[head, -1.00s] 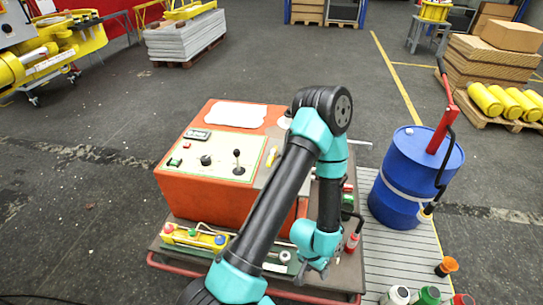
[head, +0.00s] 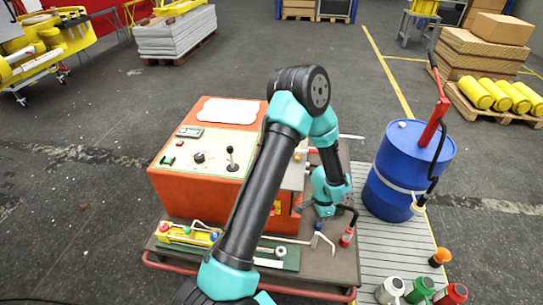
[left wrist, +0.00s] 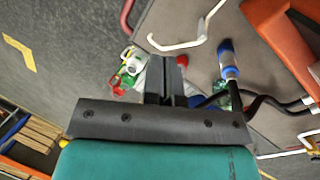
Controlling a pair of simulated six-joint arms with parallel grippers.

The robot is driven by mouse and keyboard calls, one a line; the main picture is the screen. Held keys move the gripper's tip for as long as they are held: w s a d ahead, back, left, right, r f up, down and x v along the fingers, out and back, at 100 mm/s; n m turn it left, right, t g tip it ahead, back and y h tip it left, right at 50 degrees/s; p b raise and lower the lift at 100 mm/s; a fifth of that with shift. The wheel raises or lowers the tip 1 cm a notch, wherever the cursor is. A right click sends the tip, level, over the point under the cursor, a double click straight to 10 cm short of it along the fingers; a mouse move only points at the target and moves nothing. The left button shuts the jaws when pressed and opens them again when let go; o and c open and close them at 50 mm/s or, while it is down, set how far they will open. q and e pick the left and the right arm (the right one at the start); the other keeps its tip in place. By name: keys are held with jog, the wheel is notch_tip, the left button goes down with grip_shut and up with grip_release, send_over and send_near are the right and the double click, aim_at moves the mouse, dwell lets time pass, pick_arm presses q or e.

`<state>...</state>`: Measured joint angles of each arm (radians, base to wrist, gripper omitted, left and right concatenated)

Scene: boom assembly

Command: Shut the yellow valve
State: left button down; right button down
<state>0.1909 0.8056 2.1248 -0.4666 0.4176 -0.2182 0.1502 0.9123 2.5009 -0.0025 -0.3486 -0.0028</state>
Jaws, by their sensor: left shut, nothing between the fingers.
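My left gripper (head: 320,216) is low over the right part of the cart top, beside the orange cabinet. Its fingers (left wrist: 166,78) look shut together and empty in the left wrist view. A small yellowish part (head: 298,156) shows beside my arm at the cabinet's right side; I cannot tell whether it is the yellow valve. My arm covers much of that side. A yellow block with coloured knobs (head: 188,236) lies at the cart's front left. My right gripper is not in view.
The orange cabinet (head: 200,195) stands on the cart. A blue-handled tool (left wrist: 228,62), a bent white rod (left wrist: 190,42) and dark hoses lie near my gripper. A blue drum (head: 408,168) stands right, with several bottles near the front. Open floor lies left.

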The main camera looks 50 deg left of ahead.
pick_arm(q)
jog(key=w+a+r+m+g+y, duration=0.1)
jog(key=w+a+r+y, duration=0.3)
jog(key=a+r, duration=0.5)
jog(key=w+a+r+m+g+y, duration=0.1)
jog(key=w+a+r+m+y, duration=0.2)
jog(key=a+r, duration=0.6)
jog(key=w+a+y, duration=0.1)
jog(key=w+a, duration=0.1)
jog(key=a, duration=0.2)
jog(key=shift+w+a+r+g, duration=0.2)
jog(key=shift+a+r+g, duration=0.1)
jog(key=shift+a+g, duration=0.1)
jog(key=shift+f, duration=0.1)
jog(key=x, duration=0.9)
jog(key=shift+s+a+f, duration=0.15)
jog(key=shift+s+a, duration=0.05)
jog(key=shift+s+a+f, duration=0.2)
jog(key=shift+s+a, duration=0.3)
jog(key=shift+a, duration=0.1)
jog(key=shift+s+a+f, duration=0.2)
jog(key=shift+s+a, duration=0.3)
jog(key=shift+a, duration=0.15)
jog(key=shift+s+a+f, duration=0.1)
jog(key=shift+s+a, duration=0.15)
jog(key=shift+a, duration=0.1)
